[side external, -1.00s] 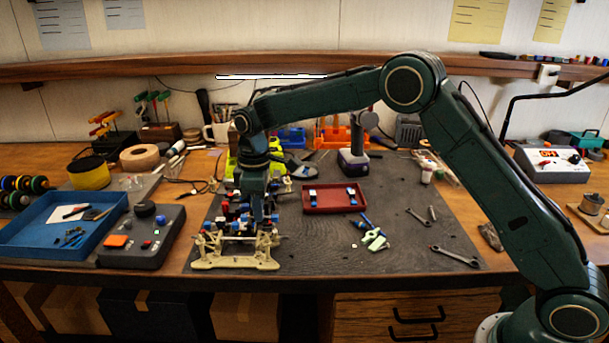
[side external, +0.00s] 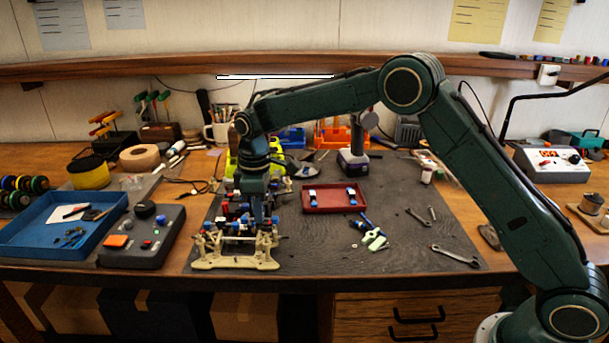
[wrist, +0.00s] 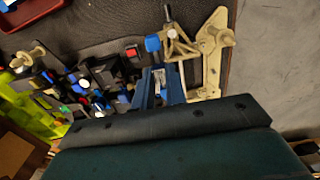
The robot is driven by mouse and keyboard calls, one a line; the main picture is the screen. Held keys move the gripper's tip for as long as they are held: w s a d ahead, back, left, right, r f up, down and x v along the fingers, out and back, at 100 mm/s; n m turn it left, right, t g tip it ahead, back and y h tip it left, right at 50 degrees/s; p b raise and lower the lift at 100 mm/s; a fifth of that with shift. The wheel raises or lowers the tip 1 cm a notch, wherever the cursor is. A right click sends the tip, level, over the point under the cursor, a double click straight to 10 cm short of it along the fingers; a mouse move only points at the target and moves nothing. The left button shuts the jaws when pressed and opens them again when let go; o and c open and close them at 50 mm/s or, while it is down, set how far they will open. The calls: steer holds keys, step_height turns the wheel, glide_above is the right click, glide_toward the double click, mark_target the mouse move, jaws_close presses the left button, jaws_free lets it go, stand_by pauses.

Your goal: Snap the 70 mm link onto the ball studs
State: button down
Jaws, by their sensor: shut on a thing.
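The RC car chassis (side external: 235,262) stands at the front left of the dark mat, with a cream suspension end facing the camera. It also shows in the wrist view (wrist: 211,62). My gripper (side external: 256,222) points down over the chassis, just behind that end. In the wrist view its blue fingers (wrist: 158,88) are shut on a small, pale, narrow piece, apparently the link, mostly hidden between them. Beside the fingers is a blue end piece (wrist: 152,43). I cannot tell whether the held piece touches the ball studs, which I cannot make out.
A red tray (side external: 306,209) right of the chassis holds two small blue-and-white parts. A control box (side external: 143,240) and a blue tray (side external: 28,252) stand to the left.

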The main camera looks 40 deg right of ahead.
steer(key=shift+f, duration=0.8)
steer(key=c, duration=1.3)
jaws_free()
steer(key=shift+c, duration=0.2)
steer(key=shift+r, duration=0.15)
step_height(320, 180, up, 14)
steer(key=shift+f, duration=0.2)
